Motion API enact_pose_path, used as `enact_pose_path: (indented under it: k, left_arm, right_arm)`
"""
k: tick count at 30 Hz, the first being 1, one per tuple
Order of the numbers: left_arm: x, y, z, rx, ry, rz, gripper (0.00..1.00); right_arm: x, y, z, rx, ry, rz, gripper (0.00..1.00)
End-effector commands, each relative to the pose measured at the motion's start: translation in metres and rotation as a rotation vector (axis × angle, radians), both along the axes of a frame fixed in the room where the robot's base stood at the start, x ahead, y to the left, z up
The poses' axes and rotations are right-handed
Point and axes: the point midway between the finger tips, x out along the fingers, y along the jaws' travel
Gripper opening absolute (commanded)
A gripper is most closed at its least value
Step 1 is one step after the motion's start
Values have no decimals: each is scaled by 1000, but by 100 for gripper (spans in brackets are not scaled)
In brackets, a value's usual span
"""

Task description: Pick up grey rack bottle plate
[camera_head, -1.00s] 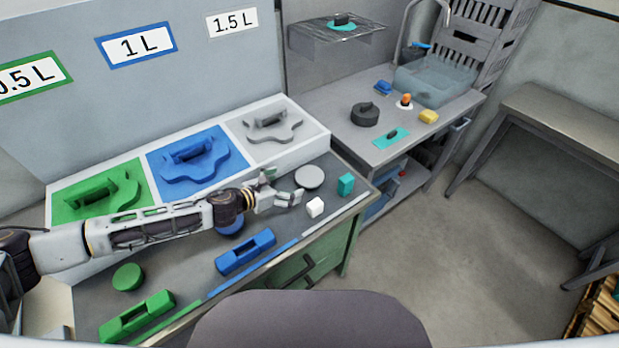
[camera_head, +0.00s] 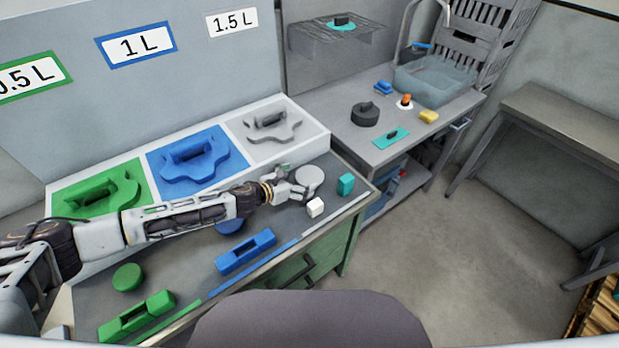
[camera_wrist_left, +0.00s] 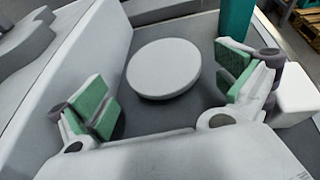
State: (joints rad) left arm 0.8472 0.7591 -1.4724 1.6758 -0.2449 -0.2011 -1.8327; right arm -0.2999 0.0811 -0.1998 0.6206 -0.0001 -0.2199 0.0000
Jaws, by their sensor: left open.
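A grey round plate (camera_head: 310,180) lies flat on the workbench, below the grey section of the raised white rack. In the left wrist view the grey plate (camera_wrist_left: 164,69) is a pale disc ahead of and between my spread fingers. My left gripper (camera_head: 292,182) is open and empty just left of the plate. In the left wrist view its green-padded fingertips are apart, with no visible contact on the disc. A grey lobed holder (camera_head: 272,125) with a handle sits in the rack's right section. My right gripper is out of view.
A white cube (camera_head: 316,207) and a teal block (camera_head: 346,184) stand close to the plate's right. The rack's white front wall (camera_head: 317,145) rises behind it. Blue (camera_head: 245,251) and green (camera_head: 137,315) handled pieces lie along the bench front.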

Motion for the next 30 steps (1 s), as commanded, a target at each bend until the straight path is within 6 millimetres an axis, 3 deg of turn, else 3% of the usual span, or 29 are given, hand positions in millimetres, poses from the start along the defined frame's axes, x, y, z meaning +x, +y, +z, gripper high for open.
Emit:
enact_pose_path:
  k: [14,30]
  left_arm:
    - [4,-6,-2,-3,1,-1,100]
    - [29,-32,-16,-3,0,0,100]
  right_arm:
    - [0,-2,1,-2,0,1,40]
    - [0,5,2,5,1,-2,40]
